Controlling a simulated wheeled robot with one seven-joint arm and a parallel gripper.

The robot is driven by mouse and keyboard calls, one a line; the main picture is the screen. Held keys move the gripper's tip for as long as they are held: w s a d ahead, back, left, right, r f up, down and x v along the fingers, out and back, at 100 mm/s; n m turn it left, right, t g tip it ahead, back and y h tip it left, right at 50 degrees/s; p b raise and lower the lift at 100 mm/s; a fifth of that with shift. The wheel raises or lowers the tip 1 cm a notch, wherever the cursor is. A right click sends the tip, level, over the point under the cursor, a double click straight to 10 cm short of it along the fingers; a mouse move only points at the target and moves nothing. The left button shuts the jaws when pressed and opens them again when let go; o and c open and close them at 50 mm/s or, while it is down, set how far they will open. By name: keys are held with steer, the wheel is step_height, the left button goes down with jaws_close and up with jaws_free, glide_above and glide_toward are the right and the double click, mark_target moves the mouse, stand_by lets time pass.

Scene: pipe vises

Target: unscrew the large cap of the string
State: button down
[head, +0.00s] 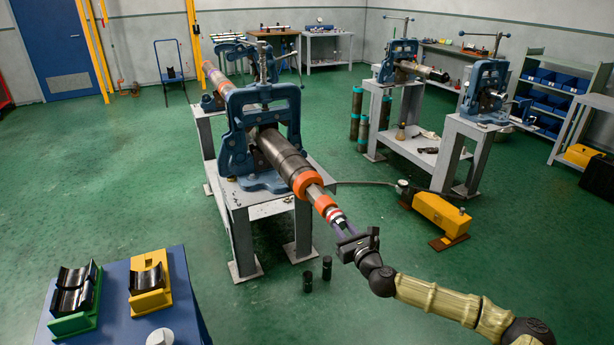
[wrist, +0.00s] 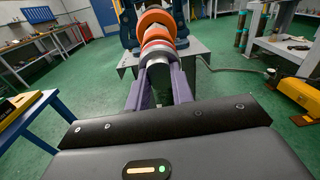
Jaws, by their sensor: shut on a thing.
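The string (head: 280,152) is a long dark pipe clamped in a blue vise (head: 250,130) and sloping towards me. A large orange cap-like collar (head: 306,183) sits around its near part; it also shows in the wrist view (wrist: 155,19). In front of it come a thinner grey length, a smaller orange ring (head: 324,203) and a red-and-white banded end piece (head: 335,215). My gripper (head: 346,236) is in line with the string, its purple fingers shut on the grey end piece (wrist: 157,62). The fingers hide part of this end.
The vise stands on a grey metal table (head: 262,206). Two short black cylinders (head: 327,268) stand on the floor below. A blue table (head: 130,310) with cradles is at front left. A yellow pedal unit (head: 440,214) with a hose lies at right.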

steer(key=n+b, duration=0.1)
steer(key=n, duration=0.4)
steer(key=shift+d+f+b, duration=0.15)
steer(key=shift+b, duration=0.2)
steer(key=n+b, duration=0.1)
steer(key=n, duration=0.4)
steer(key=shift+n+b, duration=0.35)
steer(key=shift+n, duration=0.15)
steer(key=c, duration=1.8)
jaws_free()
steer(key=shift+n, duration=0.4)
jaws_close()
steer(key=shift+s+f, duration=0.2)
steer(key=shift+s, duration=0.3)
steer(key=shift+d+y, duration=0.15)
steer(key=shift+y, duration=0.15)
